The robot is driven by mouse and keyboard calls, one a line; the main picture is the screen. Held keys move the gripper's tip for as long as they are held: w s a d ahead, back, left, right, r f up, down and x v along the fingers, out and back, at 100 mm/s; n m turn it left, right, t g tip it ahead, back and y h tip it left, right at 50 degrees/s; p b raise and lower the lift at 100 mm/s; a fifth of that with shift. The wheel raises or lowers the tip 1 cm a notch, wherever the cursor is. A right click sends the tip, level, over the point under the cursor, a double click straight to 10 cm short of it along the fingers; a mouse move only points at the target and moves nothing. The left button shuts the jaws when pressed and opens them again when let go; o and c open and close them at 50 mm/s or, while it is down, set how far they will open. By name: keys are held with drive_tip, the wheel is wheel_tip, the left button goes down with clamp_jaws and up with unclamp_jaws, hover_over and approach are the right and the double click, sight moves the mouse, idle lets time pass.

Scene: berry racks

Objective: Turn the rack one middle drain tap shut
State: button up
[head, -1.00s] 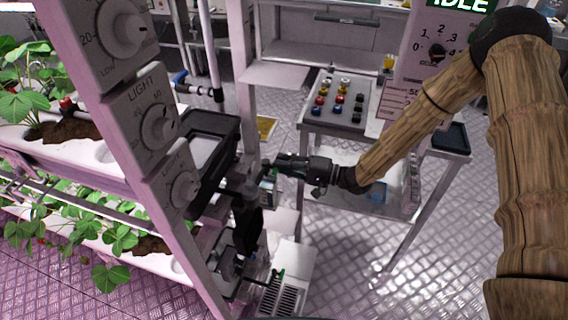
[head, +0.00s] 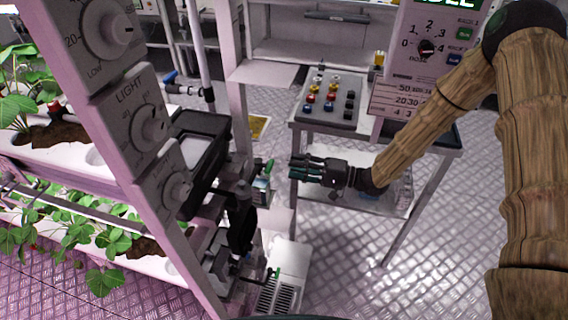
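A tap with a blue handle (head: 170,77) sits on a pipe fitting at the end of the upper plant shelf in the head view. I cannot tell from a label which one is the rack one middle drain tap. My gripper (head: 292,168) is to the right of the rack post, pointing left. Its fingers look spread apart, with nothing seen between them. It is clear of both handles, well to the right of and below the blue one.
A post with dial panels (head: 150,125) stands at the left, with a dark-framed screen (head: 203,150) beside it. A trolley (head: 300,127) with several coloured buttons stands behind my gripper. A grey control box (head: 430,70) is at the upper right. Metal floor (head: 340,245) is open below.

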drive_tip(key=shift+v, duration=2.6)
drive_tip(key=s+f+t+h, duration=0.1)
drive_tip(key=s+f+h, duration=0.4)
drive_tip(key=f, duration=0.4)
drive_tip(key=s+f+h, duration=0.4)
drive_tip(key=s+f, duration=0.2)
drive_tip(key=f, duration=0.3)
drive_tip(key=s+d+f+n+g+h, duration=0.1)
drive_tip(key=s+d+f+g+h, duration=0.1)
drive_tip(key=s, duration=0.6)
drive_tip(key=s+d+f+n+g+h, duration=0.1)
drive_tip(key=s+d+f+g+h, duration=0.1)
drive_tip(key=s, duration=0.7)
drive_tip(key=s+d+f+n+g+h, duration=0.1)
drive_tip(key=s+d+f+g+h, duration=0.1)
drive_tip(key=s+d, duration=0.4)
drive_tip(key=s+f+h, duration=0.1)
drive_tip(key=s+h, duration=0.1)
drive_tip(key=s, duration=0.1)
drive_tip(key=shift+f+g, duration=0.25)
drive_tip(key=shift+g, duration=0.05)
drive_tip(key=shift+s, duration=0.1)
